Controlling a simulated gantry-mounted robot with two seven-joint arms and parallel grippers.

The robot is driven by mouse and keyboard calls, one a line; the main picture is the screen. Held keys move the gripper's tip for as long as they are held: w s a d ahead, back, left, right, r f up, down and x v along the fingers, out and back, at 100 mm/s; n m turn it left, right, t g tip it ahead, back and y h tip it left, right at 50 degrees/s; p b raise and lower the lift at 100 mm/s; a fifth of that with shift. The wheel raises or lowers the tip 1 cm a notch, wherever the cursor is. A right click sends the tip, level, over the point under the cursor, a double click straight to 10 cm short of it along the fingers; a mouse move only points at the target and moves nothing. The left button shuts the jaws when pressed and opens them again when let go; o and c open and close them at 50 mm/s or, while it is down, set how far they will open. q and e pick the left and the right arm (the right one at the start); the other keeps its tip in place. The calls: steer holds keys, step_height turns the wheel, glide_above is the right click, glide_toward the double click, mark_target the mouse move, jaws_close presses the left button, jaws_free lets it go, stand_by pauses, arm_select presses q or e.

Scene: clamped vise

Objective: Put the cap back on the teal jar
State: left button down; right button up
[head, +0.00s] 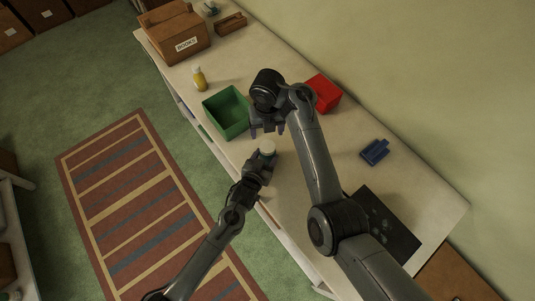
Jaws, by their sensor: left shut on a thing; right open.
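My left gripper (264,157) is shut at the near edge of the table, around what looks like the teal jar, mostly hidden by the fingers. A pale round top (267,147) shows above the fingers; I cannot tell whether it is the cap or the jar's mouth. My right gripper (267,130) is open, just beyond the pale top, apart from it in the picture, with its fingers pointing down. No separate cap is clearly seen.
A green bin (228,112) stands left of my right gripper and a red bin (325,93) behind it. A blue vise-like block (375,152) and a dark panel (384,222) lie to the right. A yellow bottle (199,78) and a wooden box (175,32) stand farther left.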

mark_target(267, 146)
steer(key=n, duration=0.5)
steer(key=shift+s+d+f+n, duration=0.1)
steer(key=shift+s+f+n, duration=0.1)
steer(key=shift+s+n, duration=0.1)
steer(key=shift+f, duration=4)
